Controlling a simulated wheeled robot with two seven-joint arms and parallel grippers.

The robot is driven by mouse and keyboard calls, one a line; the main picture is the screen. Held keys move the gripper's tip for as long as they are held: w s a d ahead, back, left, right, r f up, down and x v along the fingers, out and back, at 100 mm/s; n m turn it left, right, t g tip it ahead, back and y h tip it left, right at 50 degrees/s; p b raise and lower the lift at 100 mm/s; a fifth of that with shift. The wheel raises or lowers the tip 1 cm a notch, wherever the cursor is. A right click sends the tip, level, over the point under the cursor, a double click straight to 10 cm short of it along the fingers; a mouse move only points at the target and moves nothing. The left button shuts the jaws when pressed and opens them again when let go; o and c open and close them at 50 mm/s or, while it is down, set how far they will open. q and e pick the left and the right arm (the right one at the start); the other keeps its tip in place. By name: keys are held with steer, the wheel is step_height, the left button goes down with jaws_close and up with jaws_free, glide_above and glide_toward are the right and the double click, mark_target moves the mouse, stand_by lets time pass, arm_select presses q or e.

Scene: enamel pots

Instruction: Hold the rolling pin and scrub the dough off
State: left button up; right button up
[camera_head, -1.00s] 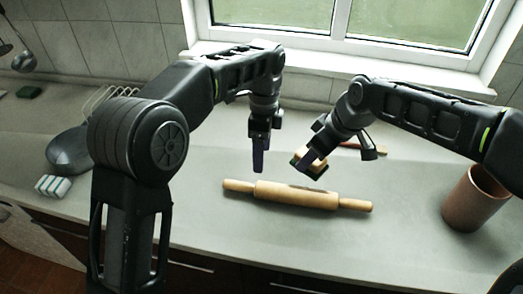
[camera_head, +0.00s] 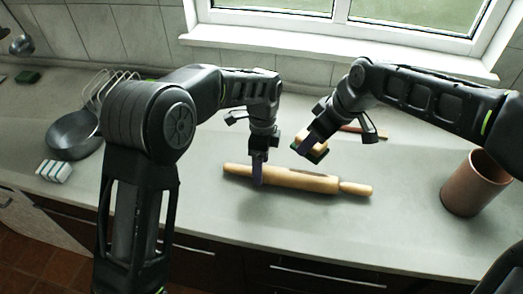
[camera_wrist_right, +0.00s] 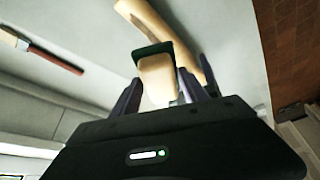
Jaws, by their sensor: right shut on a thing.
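The wooden rolling pin (camera_head: 310,181) lies flat on the grey counter, slightly slanted. It also shows in the right wrist view (camera_wrist_right: 182,35). My left gripper (camera_head: 258,172) points down over the left part of the pin's barrel. Its fingers overlap the pin in the picture; whether they grip it is hidden. My right gripper (camera_head: 307,145) is shut on a scrubber (camera_head: 318,152), a tan block with a dark green face, held behind the pin's middle. The scrubber sits between the fingers in the right wrist view (camera_wrist_right: 157,80).
A stick with a reddish handle (camera_wrist_right: 50,58) lies behind the scrubber. A brown pot (camera_head: 475,185) stands at right. A dark pan (camera_head: 74,135), a wire rack (camera_head: 108,88) and white-green sponges (camera_head: 54,171) are at left. The counter before the pin is clear.

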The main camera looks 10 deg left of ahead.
arm_select(q)
steer(key=shift+s+f, duration=0.1)
steer(key=shift+f, duration=0.7)
steer(key=shift+c, duration=0.2)
jaws_close()
